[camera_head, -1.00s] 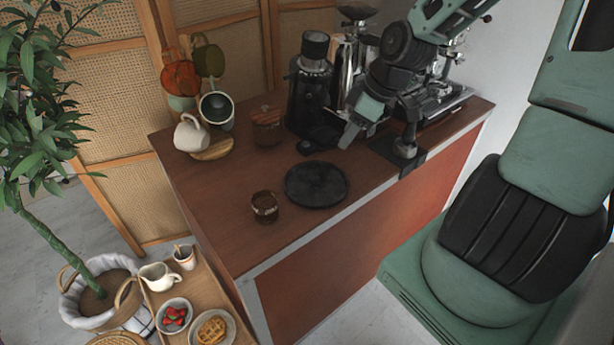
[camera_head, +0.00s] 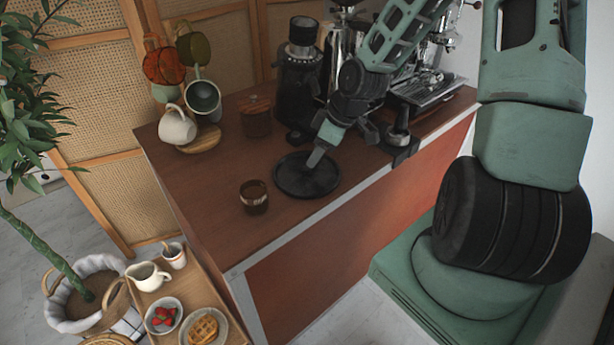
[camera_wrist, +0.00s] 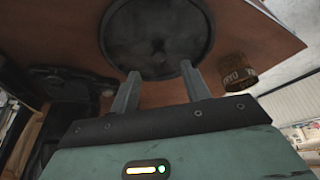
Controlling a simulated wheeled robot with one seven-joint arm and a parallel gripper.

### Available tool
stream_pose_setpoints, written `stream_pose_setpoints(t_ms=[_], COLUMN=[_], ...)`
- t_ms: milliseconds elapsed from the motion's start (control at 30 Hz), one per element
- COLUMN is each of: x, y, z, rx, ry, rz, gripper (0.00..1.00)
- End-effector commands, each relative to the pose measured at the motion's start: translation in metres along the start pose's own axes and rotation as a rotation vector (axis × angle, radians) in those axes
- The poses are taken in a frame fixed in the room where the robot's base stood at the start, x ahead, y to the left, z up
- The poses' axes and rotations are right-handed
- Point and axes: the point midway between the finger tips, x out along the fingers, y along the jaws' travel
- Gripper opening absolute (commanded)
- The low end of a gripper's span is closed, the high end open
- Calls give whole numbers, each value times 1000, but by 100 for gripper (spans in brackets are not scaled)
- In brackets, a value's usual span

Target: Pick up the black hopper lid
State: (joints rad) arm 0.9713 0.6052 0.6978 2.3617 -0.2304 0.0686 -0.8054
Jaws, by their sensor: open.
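A round black tray (camera_head: 290,186) lies flat on the brown cart top, near its front edge. In the wrist view the tray (camera_wrist: 112,40) shows a small dark knob-like bump (camera_wrist: 158,57) near its middle. This may be the black hopper lid; dark on dark, its outline cannot be told. The black grinder (camera_head: 300,85) stands behind, with a dark cap on top. My gripper (camera_head: 315,160) points down over the tray. In the wrist view its two fingers (camera_wrist: 160,69) are apart with nothing between them, the bump just beyond the tips.
A brown glass cup (camera_head: 254,196) stands left of the tray and shows in the wrist view (camera_wrist: 237,76). A brown canister (camera_head: 256,117) and a mug stand (camera_head: 200,140) are behind left. An espresso machine (camera_head: 425,88) is at right. The cart's front left top is clear.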

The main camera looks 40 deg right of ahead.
Motion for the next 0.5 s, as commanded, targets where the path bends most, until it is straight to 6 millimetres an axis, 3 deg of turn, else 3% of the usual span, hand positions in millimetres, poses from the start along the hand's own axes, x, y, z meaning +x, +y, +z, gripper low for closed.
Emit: stream_pose_setpoints(t_ms=[167,500], x=[10,51], y=[0,0], z=[0,1], rx=[-1,-1], ry=[0,-1], rz=[-2,-3], gripper=[47,47])
